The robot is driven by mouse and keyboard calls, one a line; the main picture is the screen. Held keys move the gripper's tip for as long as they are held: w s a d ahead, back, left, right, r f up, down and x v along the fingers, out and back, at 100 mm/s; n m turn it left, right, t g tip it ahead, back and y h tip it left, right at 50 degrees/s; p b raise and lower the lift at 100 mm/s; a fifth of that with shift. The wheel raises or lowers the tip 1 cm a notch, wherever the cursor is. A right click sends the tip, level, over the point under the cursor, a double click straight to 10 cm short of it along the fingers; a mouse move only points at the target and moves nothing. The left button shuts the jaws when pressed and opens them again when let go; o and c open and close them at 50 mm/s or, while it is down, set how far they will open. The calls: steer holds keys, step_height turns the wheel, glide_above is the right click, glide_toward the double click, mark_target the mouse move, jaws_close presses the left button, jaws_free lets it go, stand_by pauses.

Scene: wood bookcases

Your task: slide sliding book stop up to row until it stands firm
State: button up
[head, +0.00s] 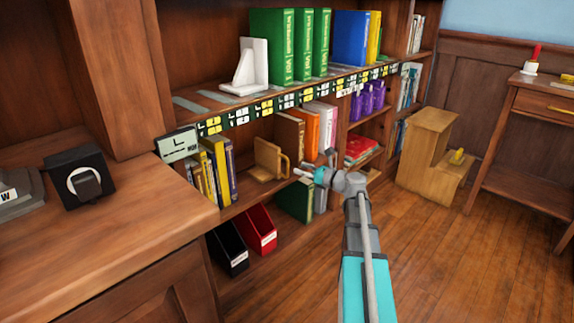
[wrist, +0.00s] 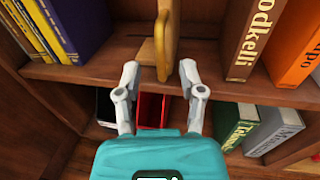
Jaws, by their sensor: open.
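A wooden book stop (head: 268,158) with a curved handle stands upright on the middle shelf. In the wrist view the stop (wrist: 169,28) is seen edge-on, just beyond and between my fingertips. My gripper (head: 315,166) is open and empty in front of the shelf; the wrist view shows its two fingers (wrist: 159,70) spread apart. I cannot tell whether either finger touches the stop. Right of it, across a gap, stands a row with a brown book (wrist: 253,38) and an orange book (wrist: 292,50). The brown book (head: 290,135) also shows in the head view.
Yellow and dark books (head: 217,168) stand left of the stop. Below are a red file box (head: 258,229), a black one (head: 228,248) and a green book (head: 295,200). A white bookend (head: 250,65) stands on the shelf above. A step stool (head: 425,150) stands right; floor is clear.

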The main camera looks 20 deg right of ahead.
mark_target(287, 162)
steer(key=shift+x, duration=3.05)
jaws_close()
steer(key=shift+a, duration=0.1)
